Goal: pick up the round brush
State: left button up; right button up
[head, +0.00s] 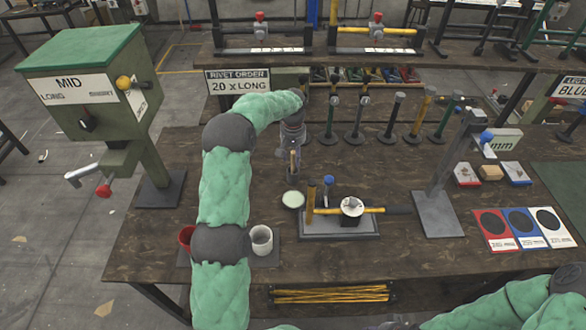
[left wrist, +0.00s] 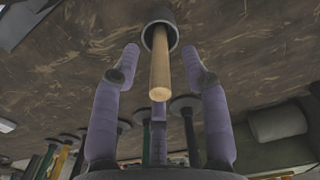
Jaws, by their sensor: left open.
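The round brush shows as a light wooden handle (head: 293,158) standing in a dark cup (head: 293,174) on the table, just below my left gripper (head: 293,143). In the left wrist view the wooden handle (left wrist: 160,72) points out of the dark cup (left wrist: 159,30) towards the camera. My left gripper (left wrist: 160,58) is open there, with its purple fingers spread on both sides of the handle and apart from it. The brush head is hidden in the cup. My right arm shows at the bottom right, but its gripper is not visible.
A round pale-topped tin (head: 293,199) and a grey tray (head: 340,227) with a yellow-handled hammer are close in front. A white cup (head: 262,239) and a red cup (head: 187,237) stand near my left arm. Several upright tools (head: 391,117) stand behind at right.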

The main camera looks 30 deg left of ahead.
aim_at(293, 160)
pick_arm(q)
notch_tip(293, 160, down, 3)
jog(key=shift+f+b, duration=0.1)
jog(key=shift+b, duration=0.2)
grip_shut()
notch_tip(293, 160, up, 10)
jog(key=shift+r+p, duration=0.15)
jog(key=shift+p, duration=1.05)
